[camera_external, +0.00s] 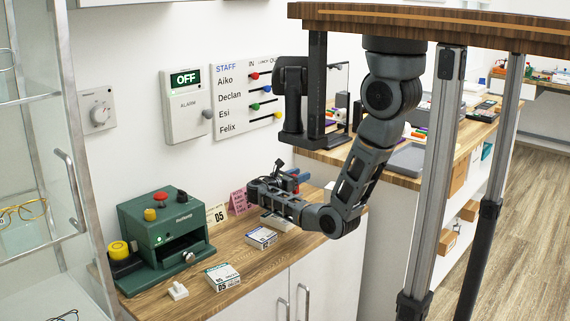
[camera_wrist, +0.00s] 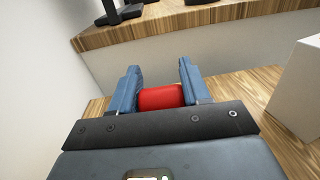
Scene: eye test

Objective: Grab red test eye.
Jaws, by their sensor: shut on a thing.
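My gripper (camera_external: 300,179) reaches over the back right of the wooden counter in the external view. Its two blue fingers also show in the wrist view (camera_wrist: 158,72). They are shut on the red test eye (camera_wrist: 161,97), a smooth red piece that sits between them near their bases. Its underside is hidden by the dark gripper body, and its full shape does not show. In the external view only a little red shows beside the fingers. Whether it touches the counter I cannot tell.
A green machine (camera_external: 165,232) with knobs and an open slot stands on the counter (camera_external: 205,296). Small boxes (camera_external: 222,277) and a white piece (camera_external: 178,291) lie near it. Cards (camera_external: 217,213) stand behind. A glass cabinet (camera_external: 72,190) is at left. The front middle counter has bare room.

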